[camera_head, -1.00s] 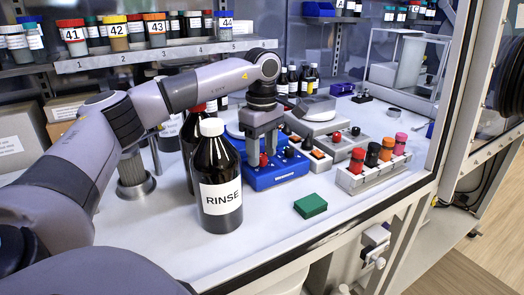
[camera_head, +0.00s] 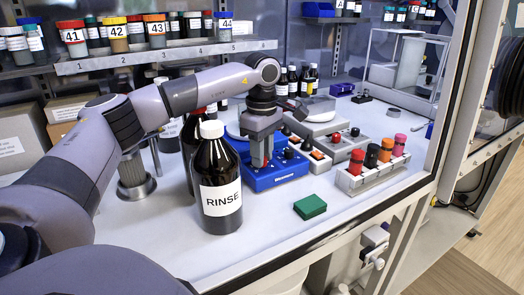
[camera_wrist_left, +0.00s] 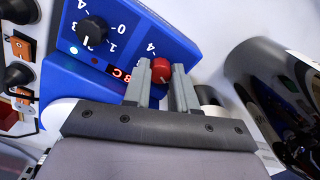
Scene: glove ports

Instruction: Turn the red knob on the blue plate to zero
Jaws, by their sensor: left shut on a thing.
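The blue plate (camera_head: 280,183) sits on the bench behind and to the right of the RINSE bottle; its printed scales show in the wrist view (camera_wrist_left: 140,30). The red knob (camera_wrist_left: 161,69) on it lies between the two fingers of my left gripper (camera_wrist_left: 162,78), which is shut on it. In the head view my left gripper (camera_head: 262,163) reaches down onto the plate and mostly hides the red knob. A black knob (camera_wrist_left: 93,32) with a white pointer stands beside it on the same plate. The red knob's pointer direction cannot be told.
The dark RINSE bottle (camera_head: 217,185) stands close in front of my left gripper. A grey box with an orange switch (camera_head: 318,154) and a rack of coloured-cap vials (camera_head: 372,172) are to the right. A green block (camera_head: 310,207) lies on the otherwise clear front bench.

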